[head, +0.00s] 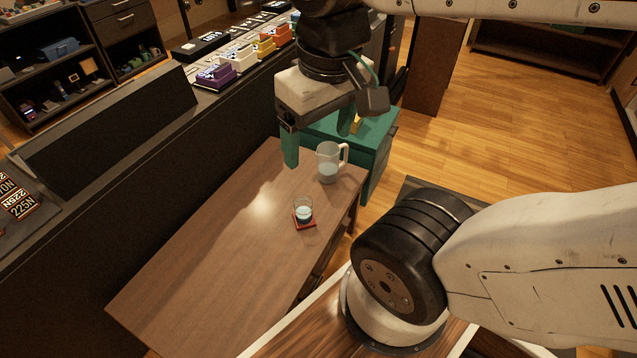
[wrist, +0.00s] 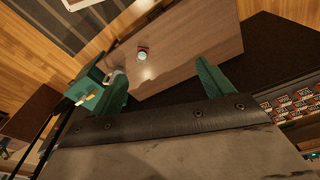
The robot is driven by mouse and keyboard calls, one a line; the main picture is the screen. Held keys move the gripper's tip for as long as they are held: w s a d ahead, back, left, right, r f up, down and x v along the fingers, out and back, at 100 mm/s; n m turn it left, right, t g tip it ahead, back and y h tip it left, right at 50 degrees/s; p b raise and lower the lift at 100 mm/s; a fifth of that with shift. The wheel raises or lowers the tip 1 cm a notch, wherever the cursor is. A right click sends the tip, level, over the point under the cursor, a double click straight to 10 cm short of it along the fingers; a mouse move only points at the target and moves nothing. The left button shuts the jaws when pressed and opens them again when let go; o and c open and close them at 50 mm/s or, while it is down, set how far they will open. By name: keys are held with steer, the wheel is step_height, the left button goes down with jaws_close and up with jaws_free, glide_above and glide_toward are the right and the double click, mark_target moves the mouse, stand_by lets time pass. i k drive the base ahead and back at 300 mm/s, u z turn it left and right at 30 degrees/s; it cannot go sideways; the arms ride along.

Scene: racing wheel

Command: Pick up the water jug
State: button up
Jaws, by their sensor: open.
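The clear water jug (head: 328,168), with a pale handle on its right and water inside, stands upright near the far right end of the brown wooden table (head: 215,235). My gripper (head: 318,150) is open and empty, pointing down. In the head view its green fingers appear above and to the left of the jug; the jug is not between them. In the wrist view the gripper (wrist: 160,68) shows its fingers spread wide, and the jug (wrist: 113,75) is partly hidden at the left finger.
A green cabinet (head: 374,135) stands just behind the table's far end. A dark counter (head: 160,160) with coloured items runs along the left. The table's near left part is clear.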

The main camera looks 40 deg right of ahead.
mark_target(328, 154)
steer(key=u, duration=2)
steer(key=k, duration=1.05)
steer(key=z, duration=2)
steer(key=i, duration=0.55)
